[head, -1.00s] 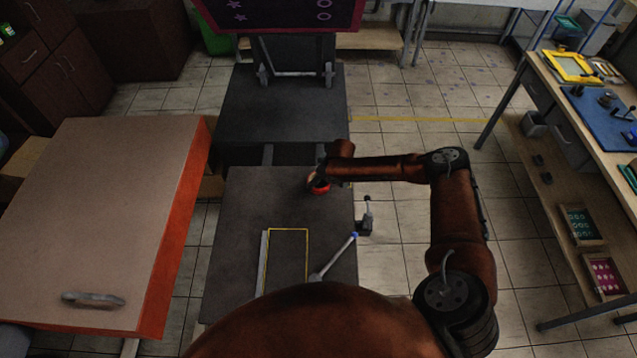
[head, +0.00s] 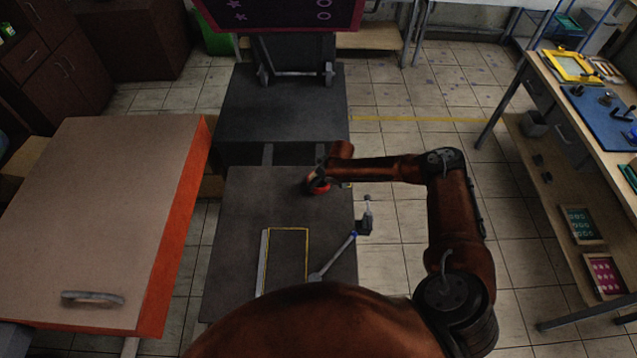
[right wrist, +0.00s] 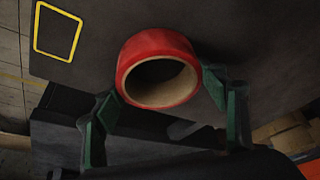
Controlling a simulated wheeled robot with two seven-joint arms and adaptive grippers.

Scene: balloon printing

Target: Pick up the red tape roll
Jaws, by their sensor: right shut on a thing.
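The red tape roll (head: 323,188) is at the far right part of the dark grey table. My right gripper (head: 317,181) is at the roll. In the right wrist view the roll (right wrist: 158,68) has a red outside and a tan cardboard core. The green fingers of my right gripper (right wrist: 166,96) are on either side of it, shut on its outside. I cannot tell whether the roll still touches the table. My left gripper is not in view.
A yellow-edged rectangle (head: 287,230) lies on the dark table (head: 245,205), with a lever (head: 340,255) at its right. A light-topped table (head: 100,210) stands at left. A workbench (head: 560,85) with tools stands at right.

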